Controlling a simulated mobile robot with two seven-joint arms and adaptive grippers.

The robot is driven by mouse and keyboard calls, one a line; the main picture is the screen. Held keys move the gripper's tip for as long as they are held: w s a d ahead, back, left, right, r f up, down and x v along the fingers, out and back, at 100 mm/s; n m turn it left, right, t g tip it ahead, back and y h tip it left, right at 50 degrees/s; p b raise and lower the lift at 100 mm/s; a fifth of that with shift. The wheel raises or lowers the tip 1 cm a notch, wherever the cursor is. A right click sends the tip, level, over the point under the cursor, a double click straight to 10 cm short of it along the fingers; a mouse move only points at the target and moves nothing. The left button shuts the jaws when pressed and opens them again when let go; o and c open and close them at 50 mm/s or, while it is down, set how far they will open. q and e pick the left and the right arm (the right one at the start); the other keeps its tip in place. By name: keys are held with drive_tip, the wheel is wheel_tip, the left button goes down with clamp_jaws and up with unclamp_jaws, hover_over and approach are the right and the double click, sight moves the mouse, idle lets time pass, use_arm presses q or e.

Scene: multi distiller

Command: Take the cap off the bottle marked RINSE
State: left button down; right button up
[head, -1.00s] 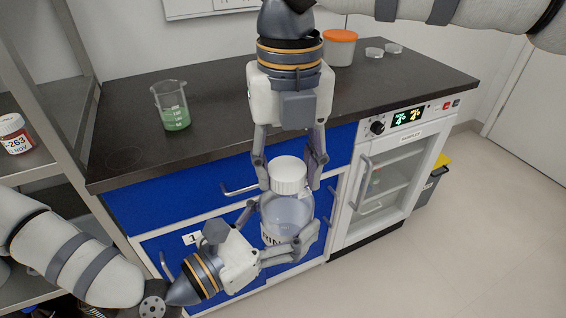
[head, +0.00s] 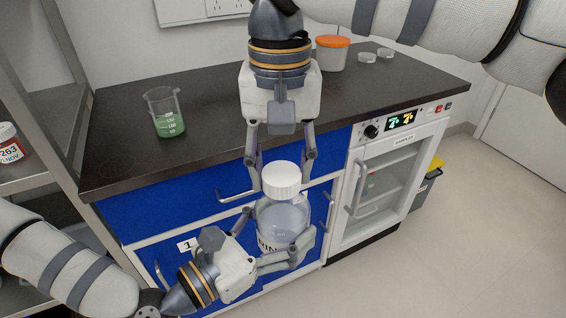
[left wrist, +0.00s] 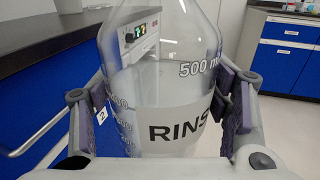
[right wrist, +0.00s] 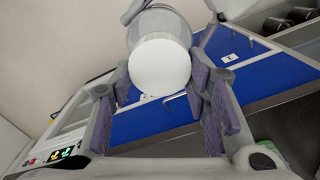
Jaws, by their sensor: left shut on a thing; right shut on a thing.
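The clear bottle marked RINSE (head: 283,218) is upright in front of the blue cabinet. Its label (left wrist: 178,128) shows in the left wrist view. My left gripper (head: 278,233) comes in from the lower left and is shut around the bottle's body. The white ribbed cap (head: 281,178) sits at the bottle's top; the right wrist view shows its flat top (right wrist: 160,68). My right gripper (head: 281,186) reaches down from above and is shut on the cap, one finger on each side. The neck is hidden, so I cannot tell how loose the cap is.
A dark counter (head: 215,100) lies behind, with a beaker of green liquid (head: 165,115) and an orange-lidded tub (head: 333,54). Blue drawers (head: 160,210) with handles are close behind the bottle. A glass-doored unit (head: 385,185) stands right; shelving is at left.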

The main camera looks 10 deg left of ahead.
use_arm(q)
drive_tip(key=shift+r, duration=0.15)
use_arm(e)
drive_tip(key=shift+w+r, duration=0.1)
drive_tip(key=shift+r, duration=0.05)
drive_tip(key=shift+r, duration=1)
